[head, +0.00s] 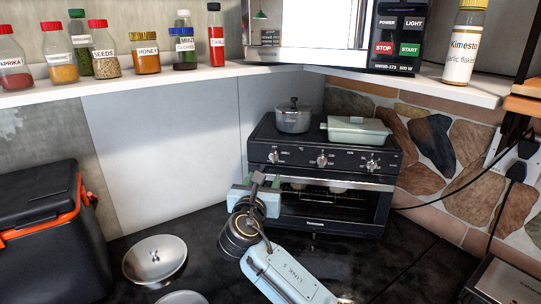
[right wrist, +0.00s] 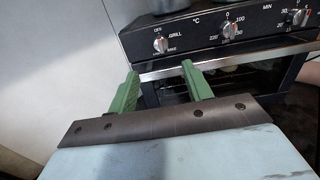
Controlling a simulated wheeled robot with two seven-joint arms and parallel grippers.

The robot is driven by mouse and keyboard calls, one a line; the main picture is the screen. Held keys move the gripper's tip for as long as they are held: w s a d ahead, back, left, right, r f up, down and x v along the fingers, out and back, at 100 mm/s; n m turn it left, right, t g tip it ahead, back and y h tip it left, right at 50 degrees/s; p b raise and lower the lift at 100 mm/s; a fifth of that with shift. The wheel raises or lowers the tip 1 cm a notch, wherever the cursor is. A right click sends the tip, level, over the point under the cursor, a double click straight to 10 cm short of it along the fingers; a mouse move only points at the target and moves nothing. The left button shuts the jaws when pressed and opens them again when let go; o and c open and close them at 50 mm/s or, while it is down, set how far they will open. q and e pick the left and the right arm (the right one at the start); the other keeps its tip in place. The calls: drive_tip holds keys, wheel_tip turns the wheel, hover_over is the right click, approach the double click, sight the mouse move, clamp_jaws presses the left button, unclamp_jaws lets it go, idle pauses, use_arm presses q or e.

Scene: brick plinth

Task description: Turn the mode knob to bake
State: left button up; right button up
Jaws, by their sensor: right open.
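The toaster oven (head: 330,209) has a black front panel with three knobs in a row. The mode knob (head: 273,157) is the leftmost; in the right wrist view the same knob (right wrist: 160,45) has OFF above it, GRILL to its right and a small label, apparently BAKE, at its lower right. I cannot tell for sure which label its pointer faces. My right gripper (head: 262,181) is in front of the oven's left side, below the knob. In the right wrist view its green fingers (right wrist: 160,69) are apart and empty, with the knob beyond the gap, apart from them. My left gripper is not in view.
The other knobs are the temperature knob (right wrist: 229,30) and the minute knob (right wrist: 299,17). A grey pot (head: 293,119) and a pale green dish (head: 357,131) stand on the oven. A metal lid or bowl (head: 154,259) lies left on the dark counter. A black-orange box (head: 40,215) stands far left.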

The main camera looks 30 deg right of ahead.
sight(273, 158)
drive_tip(key=x, duration=1.2)
drive_tip(key=shift+w+d, duration=0.25)
drive_tip(key=shift+d, duration=0.05)
drive_tip(key=c, duration=0.9)
drive_tip(key=shift+c, duration=0.2)
